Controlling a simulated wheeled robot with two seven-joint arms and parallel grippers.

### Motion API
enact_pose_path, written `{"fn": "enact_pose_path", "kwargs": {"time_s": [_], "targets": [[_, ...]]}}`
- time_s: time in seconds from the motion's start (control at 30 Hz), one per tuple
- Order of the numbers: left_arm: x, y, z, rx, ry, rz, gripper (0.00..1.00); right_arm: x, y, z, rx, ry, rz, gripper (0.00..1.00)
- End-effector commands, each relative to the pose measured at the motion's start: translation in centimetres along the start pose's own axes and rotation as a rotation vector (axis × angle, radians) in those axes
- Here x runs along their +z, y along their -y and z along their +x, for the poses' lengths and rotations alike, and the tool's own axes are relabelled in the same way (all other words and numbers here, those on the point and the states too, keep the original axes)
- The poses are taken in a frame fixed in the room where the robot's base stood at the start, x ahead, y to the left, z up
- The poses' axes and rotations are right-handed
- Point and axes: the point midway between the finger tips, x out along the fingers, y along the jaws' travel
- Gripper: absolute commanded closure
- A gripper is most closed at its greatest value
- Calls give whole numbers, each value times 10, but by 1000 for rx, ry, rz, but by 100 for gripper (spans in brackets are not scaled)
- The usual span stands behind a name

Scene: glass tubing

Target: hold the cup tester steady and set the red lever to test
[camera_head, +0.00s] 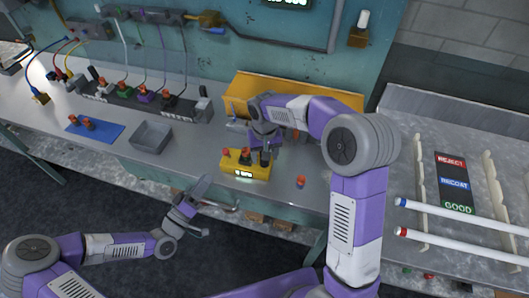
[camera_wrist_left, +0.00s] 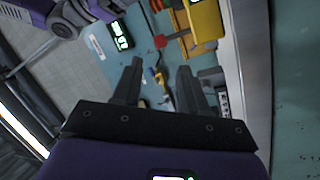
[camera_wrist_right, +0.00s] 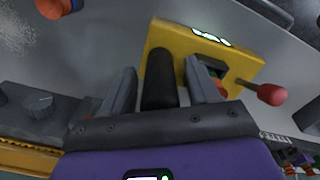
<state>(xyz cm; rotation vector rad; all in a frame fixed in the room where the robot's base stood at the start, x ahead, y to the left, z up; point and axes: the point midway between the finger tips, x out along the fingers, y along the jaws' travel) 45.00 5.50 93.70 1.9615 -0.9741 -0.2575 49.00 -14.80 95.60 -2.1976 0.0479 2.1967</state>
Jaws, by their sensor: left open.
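The yellow cup tester (camera_head: 257,173) stands near the front edge of the bench, with a lit green display on its front. Its red-knobbed lever (camera_head: 226,152) sticks out at its left; the knob (camera_wrist_right: 271,95) is at the right in the right wrist view. My right gripper (camera_wrist_right: 160,65) is at the tester, its fingers on either side of a black upright post (camera_wrist_right: 160,80), with narrow gaps showing. My left gripper (camera_head: 222,220) is open and empty, low in front of the bench and apart from the tester. The left wrist view shows nothing between its fingers.
A grey tray (camera_head: 151,136) and a blue mat (camera_head: 95,128) lie left of the tester. An orange-topped piece (camera_head: 300,182) stands to its right. A yellow bin (camera_head: 240,92) is behind. White tubes (camera_head: 465,247) rest on a rack at the right.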

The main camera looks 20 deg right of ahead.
Motion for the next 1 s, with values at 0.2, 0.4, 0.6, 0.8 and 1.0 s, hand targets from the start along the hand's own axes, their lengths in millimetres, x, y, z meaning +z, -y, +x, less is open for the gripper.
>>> {"fn": "enact_pose_path", "kwargs": {"time_s": [0.2, 0.4, 0.6, 0.8, 1.0], "targets": [[0, 0, 0, 0, 0, 0, 57, 0, 0, 0, 0, 0, 0, 75], [0, 0, 0, 0, 0, 0, 57, 0, 0, 0, 0, 0, 0, 100], [-1, 1, -1, 4, -3, 20, 74, 0, 0, 0, 0, 0, 0, 100], [-10, 18, -11, 65, -38, 309, 100, 0, 0, 0, 0, 0, 0, 100], [-13, 37, -33, 168, -83, 750, 100, 0, 0, 0, -1, 0, 0, 100]]}}
